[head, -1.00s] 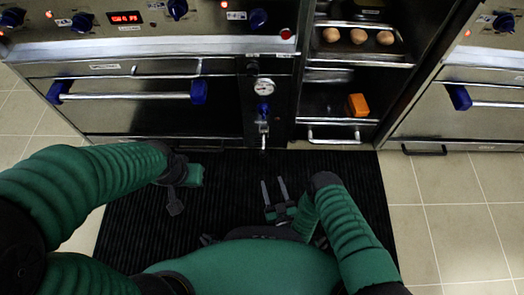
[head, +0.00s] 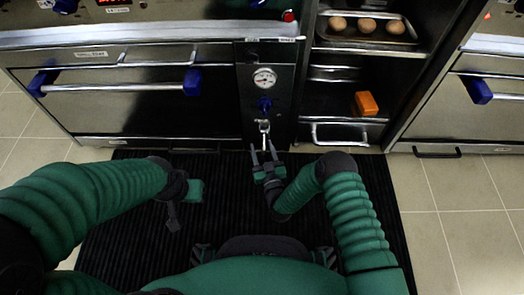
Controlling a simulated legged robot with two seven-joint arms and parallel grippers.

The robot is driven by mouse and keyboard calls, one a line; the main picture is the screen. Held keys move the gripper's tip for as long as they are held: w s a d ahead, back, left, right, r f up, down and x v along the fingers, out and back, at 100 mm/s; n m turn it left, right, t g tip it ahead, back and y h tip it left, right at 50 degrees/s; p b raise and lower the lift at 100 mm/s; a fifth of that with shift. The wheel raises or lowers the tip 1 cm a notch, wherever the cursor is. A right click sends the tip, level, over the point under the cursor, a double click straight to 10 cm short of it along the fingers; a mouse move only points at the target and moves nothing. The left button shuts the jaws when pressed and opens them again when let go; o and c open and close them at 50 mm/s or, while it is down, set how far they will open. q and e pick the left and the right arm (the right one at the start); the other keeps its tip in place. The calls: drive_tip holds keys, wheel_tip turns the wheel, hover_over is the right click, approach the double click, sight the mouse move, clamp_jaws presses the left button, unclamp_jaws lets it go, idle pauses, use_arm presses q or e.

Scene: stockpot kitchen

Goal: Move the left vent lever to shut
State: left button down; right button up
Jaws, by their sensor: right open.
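Two thin silver levers sit on the top strip of the left oven front; the left one (head: 122,58) and the right one (head: 193,53) both slant slightly. I cannot read their labels or tell for certain that either is the vent lever. My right gripper (head: 264,150) is open, its two fingers pointing forward just below a silver tap (head: 264,128) on the centre panel. I cannot tell if they touch. My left gripper (head: 184,200) is over the mat, short of the oven, and its jaws are unclear.
A gauge (head: 265,78) and blue knob (head: 265,104) sit above the tap. The oven door has a long handle (head: 115,87) with blue ends. On the right, open shelves hold an egg tray (head: 390,42) and an orange block (head: 366,103). A black mat (head: 120,225) lies below me.

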clamp_jaws()
idle(1.4)
